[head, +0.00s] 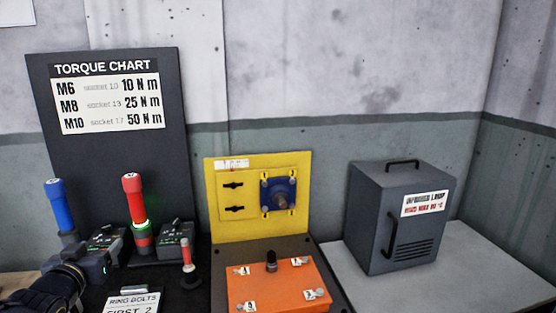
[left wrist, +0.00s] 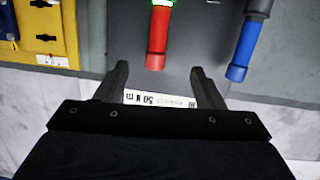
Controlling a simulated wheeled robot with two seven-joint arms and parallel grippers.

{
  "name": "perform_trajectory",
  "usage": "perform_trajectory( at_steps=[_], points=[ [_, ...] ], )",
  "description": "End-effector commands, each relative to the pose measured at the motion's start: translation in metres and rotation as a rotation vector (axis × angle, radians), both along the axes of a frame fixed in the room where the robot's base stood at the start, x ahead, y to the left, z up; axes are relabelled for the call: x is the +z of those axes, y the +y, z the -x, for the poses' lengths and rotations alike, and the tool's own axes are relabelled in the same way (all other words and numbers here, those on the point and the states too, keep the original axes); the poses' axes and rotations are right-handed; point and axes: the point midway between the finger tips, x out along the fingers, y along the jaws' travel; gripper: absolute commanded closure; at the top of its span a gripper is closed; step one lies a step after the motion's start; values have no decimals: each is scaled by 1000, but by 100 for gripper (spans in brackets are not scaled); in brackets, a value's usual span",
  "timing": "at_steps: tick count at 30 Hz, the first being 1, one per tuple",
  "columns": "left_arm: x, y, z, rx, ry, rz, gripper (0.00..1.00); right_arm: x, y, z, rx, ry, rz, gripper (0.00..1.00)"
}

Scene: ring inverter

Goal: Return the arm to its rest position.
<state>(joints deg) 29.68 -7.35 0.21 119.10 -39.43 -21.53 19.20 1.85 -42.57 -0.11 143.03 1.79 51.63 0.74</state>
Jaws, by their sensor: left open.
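My left arm (head: 45,290) enters the head view at the lower left, low in front of the tool stand; its fingers are hard to make out there. In the left wrist view my left gripper (left wrist: 159,69) is open, with nothing held between its fingers. That view is upside down. A red-handled tool (left wrist: 157,40) shows beyond the fingers, apart from them as far as I can tell; it stands upright in the head view (head: 133,198). A blue-handled tool (left wrist: 243,50) is to its right, and also stands upright at the left of the head view (head: 60,205). My right gripper is not in view.
A torque chart board (head: 110,145) stands behind the tools. A yellow panel (head: 230,220) with a blue unit stands behind an orange box (head: 270,285). A small red-handled tool (head: 187,250) stands nearby. A grey cabinet (head: 390,220) is right; the bench (head: 455,270) beside it is clear.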

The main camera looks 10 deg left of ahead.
Motion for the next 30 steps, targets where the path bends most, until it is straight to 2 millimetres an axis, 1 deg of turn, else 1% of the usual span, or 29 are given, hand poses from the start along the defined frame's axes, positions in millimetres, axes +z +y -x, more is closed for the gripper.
perform_trajectory(
  at_steps=[1,5,8,11,12,14,15,18,21,24,25,30],
  points=[
    [4,-7,6,8,24,16,38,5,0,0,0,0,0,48],
    [0,-27,27,26,121,71,38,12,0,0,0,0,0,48],
    [-7,-50,49,24,218,128,38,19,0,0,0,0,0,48],
    [-18,-85,83,-6,347,207,38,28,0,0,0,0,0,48],
    [-23,-104,100,-33,413,243,38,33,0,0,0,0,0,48],
    [-34,-133,128,-87,513,300,38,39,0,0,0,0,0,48],
    [-40,-151,147,-128,576,332,38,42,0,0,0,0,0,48],
    [-54,-190,187,-231,707,394,38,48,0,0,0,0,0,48],
    [-62,-215,216,-313,797,431,38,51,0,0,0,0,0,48],
    [-66,-228,232,-361,844,448,38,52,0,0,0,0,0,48],
    [-67,-230,235,-368,852,452,38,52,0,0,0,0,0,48],
    [-68,-232,238,-375,863,455,38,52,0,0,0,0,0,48]
  ],
)
